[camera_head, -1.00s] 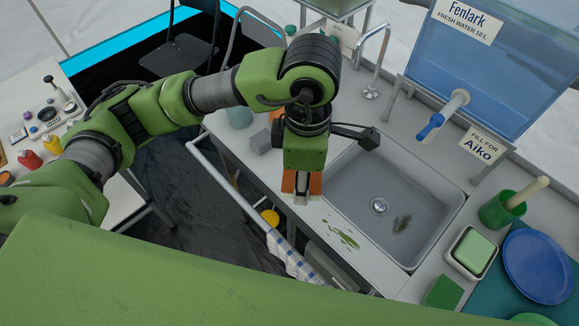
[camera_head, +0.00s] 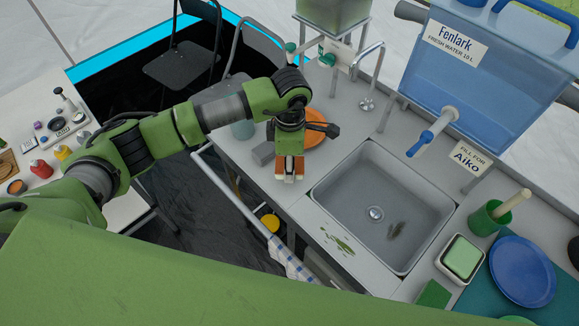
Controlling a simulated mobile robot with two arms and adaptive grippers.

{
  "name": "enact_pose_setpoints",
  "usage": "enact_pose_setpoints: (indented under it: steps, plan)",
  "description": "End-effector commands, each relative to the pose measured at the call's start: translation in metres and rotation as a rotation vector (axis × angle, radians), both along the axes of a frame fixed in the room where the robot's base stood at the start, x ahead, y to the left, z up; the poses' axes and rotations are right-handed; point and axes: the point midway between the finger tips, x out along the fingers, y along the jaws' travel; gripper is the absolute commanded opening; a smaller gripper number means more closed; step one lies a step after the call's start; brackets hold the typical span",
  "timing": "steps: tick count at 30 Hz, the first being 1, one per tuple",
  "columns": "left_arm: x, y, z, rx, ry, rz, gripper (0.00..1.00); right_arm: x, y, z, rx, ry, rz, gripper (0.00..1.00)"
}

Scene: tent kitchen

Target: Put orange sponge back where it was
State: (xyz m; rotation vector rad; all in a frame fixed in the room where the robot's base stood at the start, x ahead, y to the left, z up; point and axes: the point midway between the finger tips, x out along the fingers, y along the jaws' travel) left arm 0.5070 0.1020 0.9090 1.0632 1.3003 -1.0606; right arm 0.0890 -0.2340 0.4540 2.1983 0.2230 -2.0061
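The orange sponge (camera_head: 280,168) shows at both sides of my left gripper's fingers, mostly hidden by them. My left gripper (camera_head: 290,177) points down and appears shut on the sponge, over the grey counter (camera_head: 238,158) left of the sink. I cannot tell whether the sponge touches the counter. My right gripper is not in view.
Green scraps (camera_head: 338,241) lie in front of the sink (camera_head: 345,185). A green sponge (camera_head: 433,293) and soap dish (camera_head: 461,258) are at the right.

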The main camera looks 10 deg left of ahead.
Motion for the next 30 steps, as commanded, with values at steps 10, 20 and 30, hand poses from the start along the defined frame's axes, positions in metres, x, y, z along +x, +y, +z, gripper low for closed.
enact_pose_setpoints:
  steps: [10, 20, 30]
  plan:
    - [0.003, 0.001, -0.034, 0.000, 0.000, 0.000, 0.20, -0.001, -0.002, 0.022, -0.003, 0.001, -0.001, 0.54]
    - [0.003, 0.001, -0.039, 0.000, -0.001, 0.000, 0.20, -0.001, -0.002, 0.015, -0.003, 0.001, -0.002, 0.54]
    - [0.003, 0.001, -0.037, 0.000, 0.000, 0.001, 0.54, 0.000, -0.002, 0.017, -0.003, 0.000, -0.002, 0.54]
